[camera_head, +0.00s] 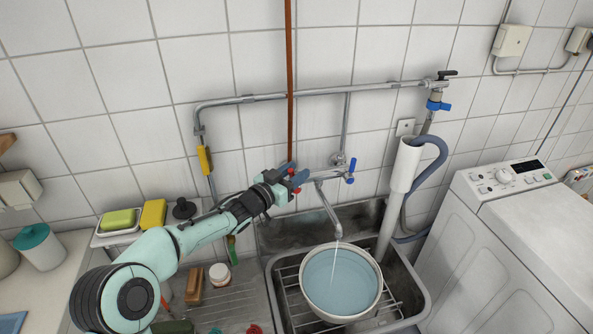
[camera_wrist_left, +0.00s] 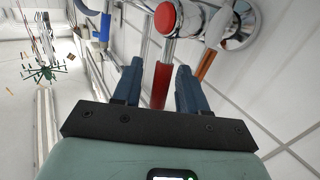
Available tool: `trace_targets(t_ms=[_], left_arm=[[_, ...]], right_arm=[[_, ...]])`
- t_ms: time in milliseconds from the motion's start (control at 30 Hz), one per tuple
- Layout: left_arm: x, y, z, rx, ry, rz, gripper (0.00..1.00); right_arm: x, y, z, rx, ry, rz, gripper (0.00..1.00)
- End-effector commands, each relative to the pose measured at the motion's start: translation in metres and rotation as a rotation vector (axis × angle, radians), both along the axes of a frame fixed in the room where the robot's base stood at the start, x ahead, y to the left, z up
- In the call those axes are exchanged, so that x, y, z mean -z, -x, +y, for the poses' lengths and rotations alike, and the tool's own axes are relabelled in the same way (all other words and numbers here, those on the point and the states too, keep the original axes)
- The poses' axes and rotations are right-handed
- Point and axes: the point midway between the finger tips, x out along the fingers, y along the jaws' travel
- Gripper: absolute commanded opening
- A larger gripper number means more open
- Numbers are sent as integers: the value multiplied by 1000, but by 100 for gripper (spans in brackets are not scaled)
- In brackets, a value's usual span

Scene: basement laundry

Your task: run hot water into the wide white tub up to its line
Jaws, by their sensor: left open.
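The wide white tub (camera_head: 377,300) stands upright on a wire rack in the sink, with bluish water (camera_head: 341,284) in it. A thin stream runs from the spout (camera_head: 329,212) into the tub. I cannot make out its fill line. My left gripper (camera_head: 290,180) is open at the red-marked tap on the left of the mixer. In the left wrist view, the red tap lever (camera_wrist_left: 161,86) lies between the two open fingers (camera_wrist_left: 158,70), with gaps on both sides. The blue tap handle (camera_head: 351,170) is on the mixer's right. My right gripper is out of view.
A white standpipe (camera_head: 404,168) with a grey hose rises at the sink's right, near the washing machine (camera_head: 505,230). A copper-coloured pipe (camera_head: 289,70) runs up the tiled wall. Soap (camera_head: 118,220), a yellow sponge (camera_head: 153,214) and a brush (camera_head: 194,284) lie left of the sink.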

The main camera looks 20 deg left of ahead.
Motion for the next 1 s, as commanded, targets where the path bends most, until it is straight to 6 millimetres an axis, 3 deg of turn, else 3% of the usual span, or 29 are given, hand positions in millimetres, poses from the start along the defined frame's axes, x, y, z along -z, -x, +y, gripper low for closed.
trace_targets(t_ms=[400,467,533,567,767,1000], left_arm=[[0,-9,-3,-1,0,1,42],[0,-9,-3,-1,0,1,26],[0,-9,-3,-1,0,1,3],[0,-9,-3,-1,0,1,0],[0,-9,-3,-1,-6,5,0],[-5,-14,-9,0,-96,75,0]], right_arm=[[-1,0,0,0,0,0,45],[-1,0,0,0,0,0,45],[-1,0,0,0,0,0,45],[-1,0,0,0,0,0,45],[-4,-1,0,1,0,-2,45],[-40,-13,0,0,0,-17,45]])
